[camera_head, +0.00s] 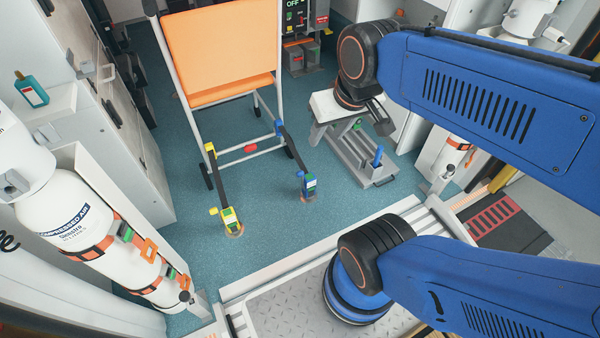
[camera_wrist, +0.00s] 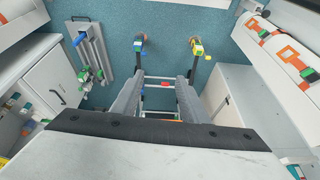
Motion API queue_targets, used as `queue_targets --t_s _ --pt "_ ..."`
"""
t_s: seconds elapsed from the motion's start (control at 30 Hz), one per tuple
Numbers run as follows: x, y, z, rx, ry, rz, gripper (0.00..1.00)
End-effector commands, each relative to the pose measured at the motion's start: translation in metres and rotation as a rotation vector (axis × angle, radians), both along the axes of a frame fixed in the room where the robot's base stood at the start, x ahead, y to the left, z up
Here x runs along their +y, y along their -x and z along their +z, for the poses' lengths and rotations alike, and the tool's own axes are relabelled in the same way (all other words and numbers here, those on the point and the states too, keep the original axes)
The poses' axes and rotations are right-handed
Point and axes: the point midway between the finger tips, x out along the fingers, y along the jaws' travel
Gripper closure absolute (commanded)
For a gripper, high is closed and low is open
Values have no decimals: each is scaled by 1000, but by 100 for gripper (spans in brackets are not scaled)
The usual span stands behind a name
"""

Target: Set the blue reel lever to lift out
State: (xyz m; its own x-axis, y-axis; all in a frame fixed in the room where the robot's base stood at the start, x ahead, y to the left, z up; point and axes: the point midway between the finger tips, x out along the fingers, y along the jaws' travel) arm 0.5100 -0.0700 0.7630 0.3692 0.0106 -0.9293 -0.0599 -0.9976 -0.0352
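The blue reel (camera_head: 308,184) sits at the foot of the right-hand belt on the floor in front of the orange seat, with a small blue lever on its side. It also shows in the wrist view (camera_wrist: 139,44), beyond my fingers. The lever's exact setting is too small to read. A yellow reel (camera_head: 230,219) with a yellow lever is to its left, and to its right in the wrist view (camera_wrist: 196,47). My gripper (camera_wrist: 160,78) shows two grey fingers spread apart with nothing held. It is apart from the blue reel. In the head view its fingers are not clear.
The orange seat (camera_head: 222,50) stands behind the reels, with a red bar (camera_head: 251,149) low on its frame. A grey rail stand (camera_head: 352,158) with a blue knob is to the right. White cylinders (camera_head: 82,225) stand at left. Blue floor around the reels is clear.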

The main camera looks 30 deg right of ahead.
Motion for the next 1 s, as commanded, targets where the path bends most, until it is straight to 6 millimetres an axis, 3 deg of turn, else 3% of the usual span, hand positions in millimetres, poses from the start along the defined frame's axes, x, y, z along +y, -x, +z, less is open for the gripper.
queue_targets --t_s 0.57,1.0 --pt "-17 -118 -32 198 -174 -350 60" --pt "-45 -203 -94 346 -288 -642 60"
